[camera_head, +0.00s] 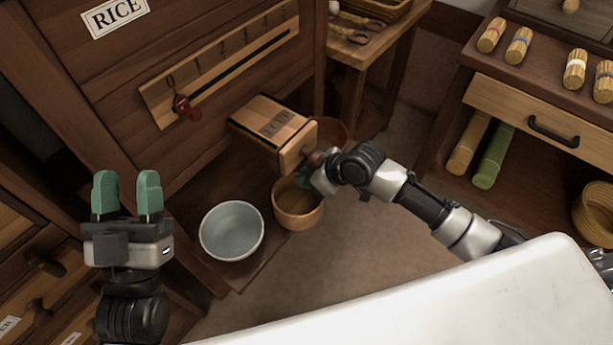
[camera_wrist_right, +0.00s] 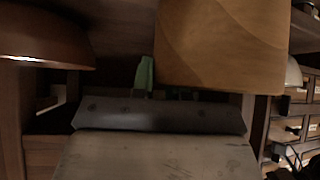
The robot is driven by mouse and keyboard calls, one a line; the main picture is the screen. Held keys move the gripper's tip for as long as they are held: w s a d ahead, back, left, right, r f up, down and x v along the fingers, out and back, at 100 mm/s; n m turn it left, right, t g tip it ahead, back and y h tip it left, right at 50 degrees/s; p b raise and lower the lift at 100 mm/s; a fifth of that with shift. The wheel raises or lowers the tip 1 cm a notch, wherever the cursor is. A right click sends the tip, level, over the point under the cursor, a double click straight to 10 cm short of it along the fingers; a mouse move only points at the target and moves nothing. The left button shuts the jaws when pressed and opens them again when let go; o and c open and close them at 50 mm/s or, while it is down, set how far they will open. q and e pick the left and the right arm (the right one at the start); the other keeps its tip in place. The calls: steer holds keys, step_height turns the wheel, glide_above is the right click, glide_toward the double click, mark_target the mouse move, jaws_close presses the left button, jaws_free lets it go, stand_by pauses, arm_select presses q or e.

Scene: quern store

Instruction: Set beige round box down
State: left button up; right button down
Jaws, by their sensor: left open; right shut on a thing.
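The beige round box (camera_head: 298,210), open at the top, is under the wooden drawer-like spout marked 1 CUP, beside a pale bowl. My right gripper (camera_head: 308,181) is shut on its right side wall; the fingertips are partly hidden. In the right wrist view the box (camera_wrist_right: 222,45) fills the upper right, with one green finger (camera_wrist_right: 147,75) against its left edge. I cannot tell whether its base touches the shelf below. My left gripper (camera_head: 127,188) is open and empty, in front of the cabinet at the left.
The pale grey bowl (camera_head: 231,231) stands left of the box on a low wooden ledge. A reddish-brown bowl (camera_head: 333,131) is behind the spout box (camera_head: 272,132). A red-knobbed slider scale (camera_head: 215,70) is above. The right shelf (camera_head: 545,105) holds several bundles.

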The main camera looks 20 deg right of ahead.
steer(key=shift+f, duration=0.1)
steer(key=c, duration=1.1)
jaws_free()
steer(key=shift+r, duration=0.2)
